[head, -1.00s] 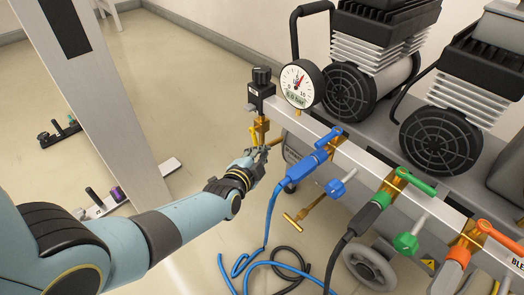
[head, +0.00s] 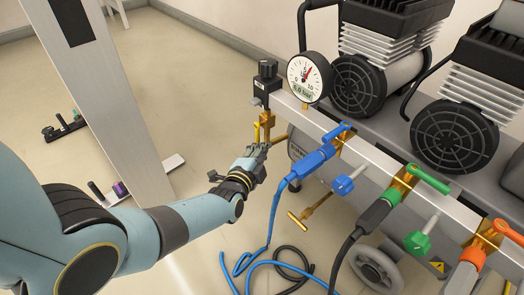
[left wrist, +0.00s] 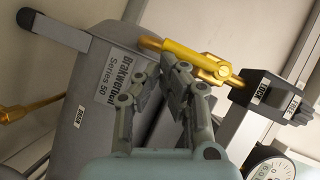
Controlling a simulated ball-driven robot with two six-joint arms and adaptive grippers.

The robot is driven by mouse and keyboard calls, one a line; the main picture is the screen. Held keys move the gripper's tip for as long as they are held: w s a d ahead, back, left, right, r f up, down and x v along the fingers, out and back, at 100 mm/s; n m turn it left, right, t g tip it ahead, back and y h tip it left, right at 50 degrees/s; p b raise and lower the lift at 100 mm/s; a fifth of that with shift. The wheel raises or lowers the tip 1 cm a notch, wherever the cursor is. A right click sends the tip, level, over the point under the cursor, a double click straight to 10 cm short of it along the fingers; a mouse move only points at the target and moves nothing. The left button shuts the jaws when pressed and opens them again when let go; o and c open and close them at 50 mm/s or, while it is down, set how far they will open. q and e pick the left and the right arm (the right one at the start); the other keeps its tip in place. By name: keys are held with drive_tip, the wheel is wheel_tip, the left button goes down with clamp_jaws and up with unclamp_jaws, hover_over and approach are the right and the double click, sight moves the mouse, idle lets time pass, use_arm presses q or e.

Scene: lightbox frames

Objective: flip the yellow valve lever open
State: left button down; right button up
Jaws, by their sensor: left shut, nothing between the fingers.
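The yellow-brass valve (head: 266,126) hangs below the black regulator block at the left end of the silver rail. Its slim yellow lever (head: 256,131) appears beside the valve body, pointing down. My left gripper (head: 260,150) is shut and empty, just below the valve. In the left wrist view its fingertips (left wrist: 166,66) come together close to the brass part; whether they touch is unclear. My right gripper is out of view.
A round gauge (head: 309,78) stands beside the black block (head: 267,82). Blue (head: 336,132), green (head: 427,179) and orange (head: 501,232) handles line the rail, with hoses hanging below. A brass T-handle (head: 303,219) sticks out low. A grey post (head: 110,90) stands left.

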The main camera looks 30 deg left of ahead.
use_arm(q)
drive_tip(key=v, duration=1.2)
drive_tip(key=shift+f, duration=0.1)
idle(0.4)
